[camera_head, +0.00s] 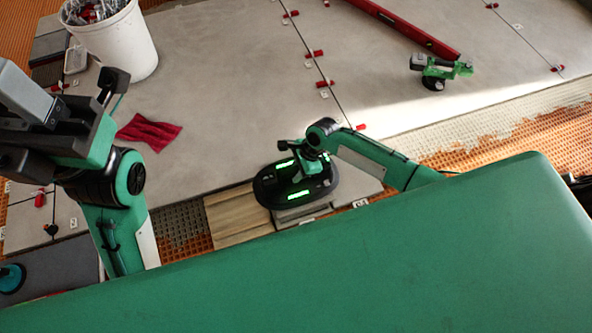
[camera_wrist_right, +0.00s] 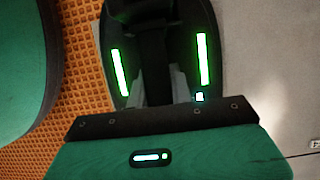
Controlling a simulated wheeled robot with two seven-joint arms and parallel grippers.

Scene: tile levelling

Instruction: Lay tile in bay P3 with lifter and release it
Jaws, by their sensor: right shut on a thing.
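The lifter (camera_head: 265,190) is a black oval pad with lit green strips. It also fills the upper middle of the right wrist view (camera_wrist_right: 205,95). My right gripper (camera_head: 311,162) is shut on the lifter's handle, above the pad. A grey tile (camera_head: 358,184) shows under and beside the lifter, by the row's orange-mat edge. The lifter and my arm hide much of it, and I cannot tell whether it lies level or fully down. My left gripper (camera_head: 112,88) is up at the left, away from the tile; its jaw opening is unclear. No bay label P3 is readable.
Large laid tiles (camera_head: 220,90) spread behind. Orange matting (camera_head: 490,140) lies at right.

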